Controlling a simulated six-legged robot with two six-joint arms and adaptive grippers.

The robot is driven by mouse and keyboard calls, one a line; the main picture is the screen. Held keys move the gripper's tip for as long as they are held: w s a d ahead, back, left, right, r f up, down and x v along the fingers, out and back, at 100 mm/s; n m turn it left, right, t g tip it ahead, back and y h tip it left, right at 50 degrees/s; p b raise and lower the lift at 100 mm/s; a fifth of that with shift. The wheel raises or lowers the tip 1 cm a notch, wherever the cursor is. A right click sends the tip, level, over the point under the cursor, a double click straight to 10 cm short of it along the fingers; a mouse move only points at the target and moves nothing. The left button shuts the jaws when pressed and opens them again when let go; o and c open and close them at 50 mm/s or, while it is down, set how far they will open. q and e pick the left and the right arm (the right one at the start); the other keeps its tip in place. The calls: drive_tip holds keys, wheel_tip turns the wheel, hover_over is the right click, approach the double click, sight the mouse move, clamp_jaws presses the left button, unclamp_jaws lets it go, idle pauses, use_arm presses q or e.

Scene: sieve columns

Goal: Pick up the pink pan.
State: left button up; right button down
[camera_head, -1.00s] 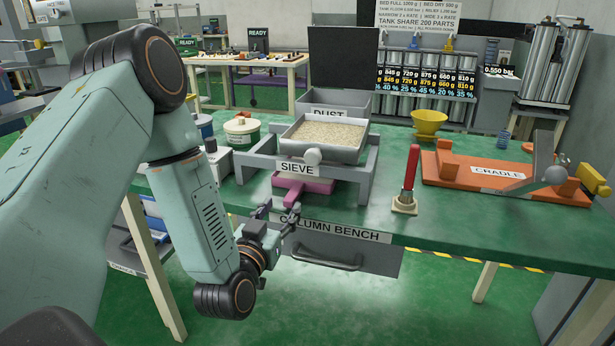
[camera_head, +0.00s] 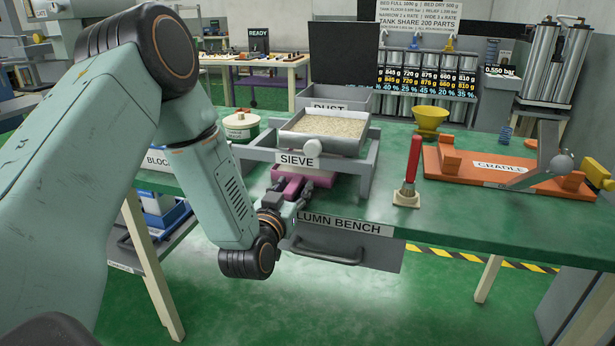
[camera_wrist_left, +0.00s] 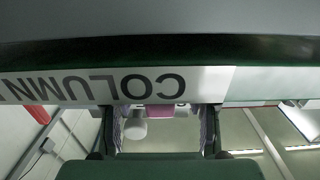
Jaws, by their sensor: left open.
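The pink pan (camera_head: 318,178) sits under the sieve (camera_head: 318,143) on the green bench, inside the sieve's grey frame. Its front part shows, and the rest is hidden beneath the sieve. My left gripper (camera_head: 291,191) is open at the bench's front edge, with its fingers at the pan's front, where the handle is mostly hidden. In the left wrist view, a small piece of the pink pan (camera_wrist_left: 160,110) shows between the two spread fingers (camera_wrist_left: 160,128). I cannot tell whether the fingers touch it. My right gripper is not in view.
The sieve frame's grey legs (camera_head: 367,178) stand beside the pan. A red-handled tool (camera_head: 414,160) stands upright to the right, and an orange cradle (camera_head: 470,168) lies beyond it. A drawer with a handle (camera_head: 327,252) hangs under the bench front.

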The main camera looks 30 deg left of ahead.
use_arm(q)
drive_tip(key=shift+w+a, duration=0.15)
drive_tip(key=shift+w, duration=0.5)
drive_tip(key=shift+c, duration=0.4)
clamp_jaws()
